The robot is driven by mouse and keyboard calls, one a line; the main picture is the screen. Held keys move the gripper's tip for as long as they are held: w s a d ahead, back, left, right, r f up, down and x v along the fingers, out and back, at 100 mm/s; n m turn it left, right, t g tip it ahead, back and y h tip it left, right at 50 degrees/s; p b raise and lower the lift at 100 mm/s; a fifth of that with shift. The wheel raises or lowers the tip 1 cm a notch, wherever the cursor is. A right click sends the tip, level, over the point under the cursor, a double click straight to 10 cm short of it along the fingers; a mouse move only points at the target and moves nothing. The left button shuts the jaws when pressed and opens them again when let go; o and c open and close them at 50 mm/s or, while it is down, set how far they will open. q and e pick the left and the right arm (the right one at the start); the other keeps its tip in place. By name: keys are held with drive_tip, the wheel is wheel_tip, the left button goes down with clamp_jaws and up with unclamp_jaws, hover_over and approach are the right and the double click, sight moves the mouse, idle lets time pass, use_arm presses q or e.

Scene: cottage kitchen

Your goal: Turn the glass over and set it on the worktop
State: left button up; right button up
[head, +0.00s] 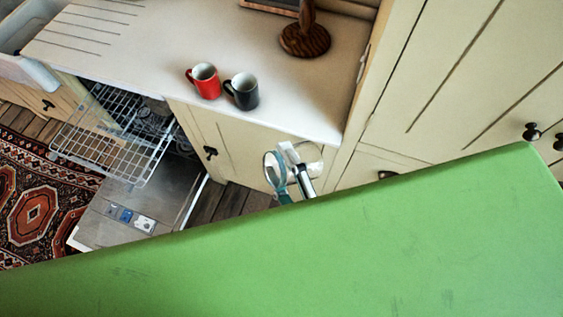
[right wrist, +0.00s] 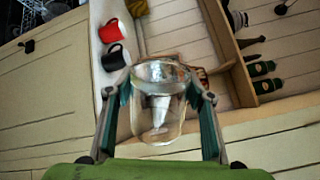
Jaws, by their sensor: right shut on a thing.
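The clear glass (head: 312,155) is between the fingers of my right gripper (head: 290,168), in front of the worktop's front edge in the head view. In the right wrist view the glass (right wrist: 158,112) sits between both fingers of the right gripper (right wrist: 160,88), which press on its sides. The pale worktop (head: 290,88) lies behind the gripper in the head view. My left gripper is not in view.
A red mug (head: 207,82) and a black mug (head: 243,91) stand on the worktop near its front edge. A round wooden base (head: 305,40) stands further back. Bare worktop lies right of the mugs. Below left, the dishwasher door (head: 125,212) is open with a wire rack (head: 112,140) out.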

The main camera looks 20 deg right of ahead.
drive_tip(key=n, duration=0.2)
drive_tip(key=shift+d+n, duration=0.1)
drive_tip(key=shift+n, duration=0.2)
drive_tip(key=n, duration=0.3)
drive_tip(key=shift+n, duration=0.6)
drive_tip(key=n, duration=0.5)
drive_tip(key=shift+n, duration=1)
